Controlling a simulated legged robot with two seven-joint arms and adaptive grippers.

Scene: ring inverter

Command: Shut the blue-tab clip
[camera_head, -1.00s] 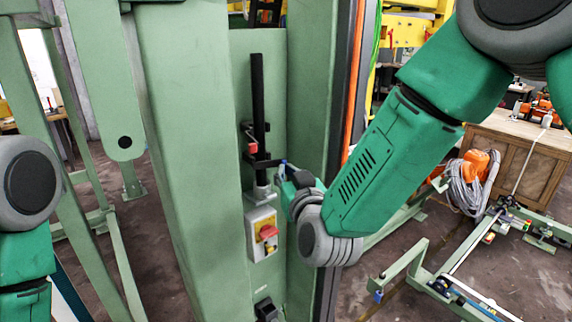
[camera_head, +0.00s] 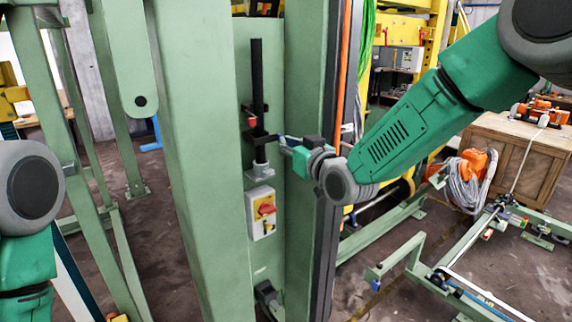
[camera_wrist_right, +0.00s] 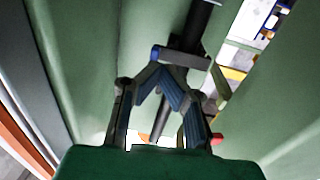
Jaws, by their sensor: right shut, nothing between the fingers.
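A black pole (camera_head: 257,85) stands upright against the green column. The blue-tab clip (camera_head: 264,140) is a dark bar at the pole's lower part. In the right wrist view the clip (camera_wrist_right: 184,58) crosses in front of the pole, with a blue end at its left. I cannot tell whether it is fully closed. My right gripper (camera_head: 282,140) is just right of the clip; in the wrist view its fingers (camera_wrist_right: 168,70) meet just under the bar, shut and empty. Contact is unclear. My left arm shows at the left edge; its gripper is out of view.
A red-tab part (camera_head: 251,121) sits above the clip on the pole. Green column walls (camera_head: 190,150) flank the pole on both sides. A wooden crate (camera_head: 515,155) and floor frames stand at the right.

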